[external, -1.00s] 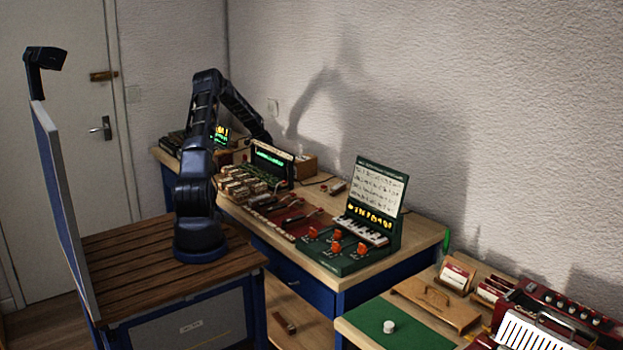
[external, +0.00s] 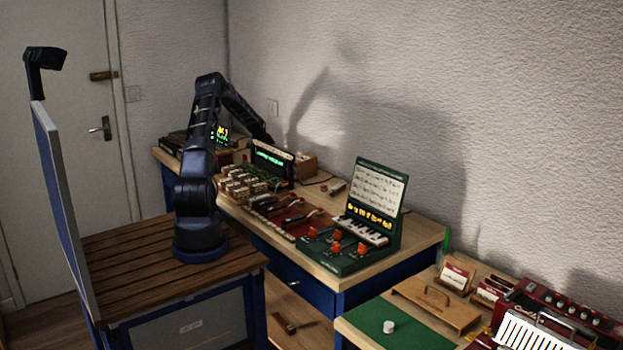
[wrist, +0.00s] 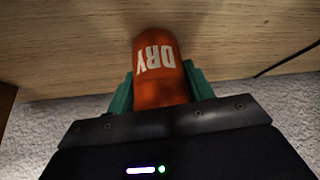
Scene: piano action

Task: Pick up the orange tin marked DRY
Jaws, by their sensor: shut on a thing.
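The orange tin (wrist: 160,85) fills the space between the fingers in the wrist view. White letters reading DRY show upside down on its side. My gripper (wrist: 160,90) has its green fingers pressed against the tin's left and right sides, shut on it. The tin's lower end is hidden behind the dark gripper body. In the external view my arm reaches over the far end of the workbench, and its gripper and the tin are hidden there behind the bench equipment.
In the wrist view a wooden surface (wrist: 60,50) lies behind the tin, with a dark cable at right. In the external view a device with a green display (external: 272,160) and wooden blocks (external: 245,185) stand near the arm. A green keyboard unit (external: 365,225) stands at the bench's right end.

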